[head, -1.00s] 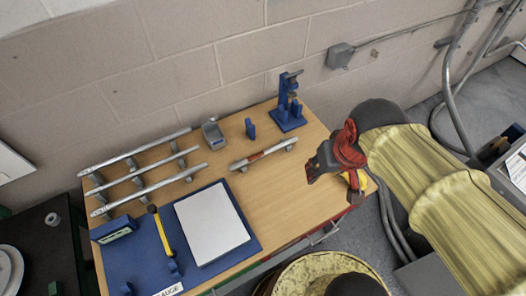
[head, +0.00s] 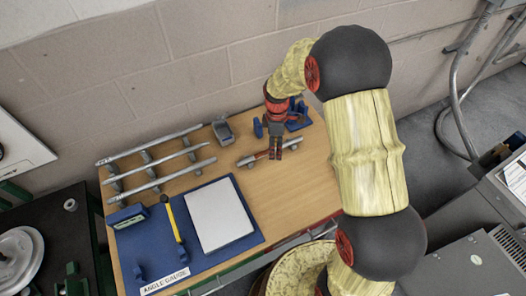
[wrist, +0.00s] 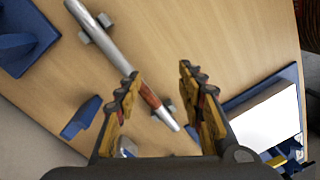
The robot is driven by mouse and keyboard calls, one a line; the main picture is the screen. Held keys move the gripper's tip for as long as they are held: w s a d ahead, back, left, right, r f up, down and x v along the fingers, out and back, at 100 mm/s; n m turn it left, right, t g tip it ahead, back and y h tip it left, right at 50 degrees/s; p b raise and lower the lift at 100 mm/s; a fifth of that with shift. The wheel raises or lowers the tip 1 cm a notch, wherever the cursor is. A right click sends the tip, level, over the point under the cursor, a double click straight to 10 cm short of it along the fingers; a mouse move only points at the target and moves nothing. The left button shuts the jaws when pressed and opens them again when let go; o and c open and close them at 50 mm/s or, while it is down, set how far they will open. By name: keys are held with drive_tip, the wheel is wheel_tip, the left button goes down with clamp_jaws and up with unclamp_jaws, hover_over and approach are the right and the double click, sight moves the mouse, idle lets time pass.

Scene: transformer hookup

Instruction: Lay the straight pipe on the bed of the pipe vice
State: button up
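A short straight grey pipe with a red-brown band (head: 256,158) rests on small grey supports on the wooden table. In the wrist view the pipe (wrist: 113,55) runs diagonally, with its banded part between my fingers in the picture. My gripper (head: 276,154) points down over the pipe's right part. In the wrist view my gripper (wrist: 158,72) is open, with nothing held; its height above the pipe is hard to tell. The blue vice (head: 302,122) stands behind and right of the gripper, partly hidden by my arm. Its blue base (wrist: 20,50) shows at the wrist view's upper left.
A small blue upright block (head: 258,127) and a grey holder (head: 223,131) stand behind the pipe. Several long pipes lie on a rack (head: 150,157) at left. A blue mat (head: 255,237) bears a white panel (head: 219,217) and a yellow-handled tool (head: 173,220). The table's front right is clear.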

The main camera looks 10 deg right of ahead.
drive_tip(key=w+n, duration=0.2)
drive_tip(key=w+r+n, duration=0.1)
drive_tip(key=shift+w+a+r+n+t, duration=0.1)
drive_tip(key=shift+w+a+n+t, duration=0.2)
drive_tip(key=shift+a+t, duration=0.1)
drive_tip(key=shift+w+n, duration=0.1)
drive_tip(key=shift+n, duration=1.1)
wheel_tip(320, 180, down, 2)
drive_tip(key=shift+f, duration=0.15)
drive_tip(key=f, duration=0.3)
drive_tip(key=f+b, duration=0.1)
drive_tip(key=f, duration=0.1)
drive_tip(key=shift+w+d+f, duration=0.1)
drive_tip(key=shift+w+f, duration=0.2)
drive_tip(key=shift+w, duration=0.1)
drive_tip(key=shift+r, duration=0.1)
clamp_jaws()
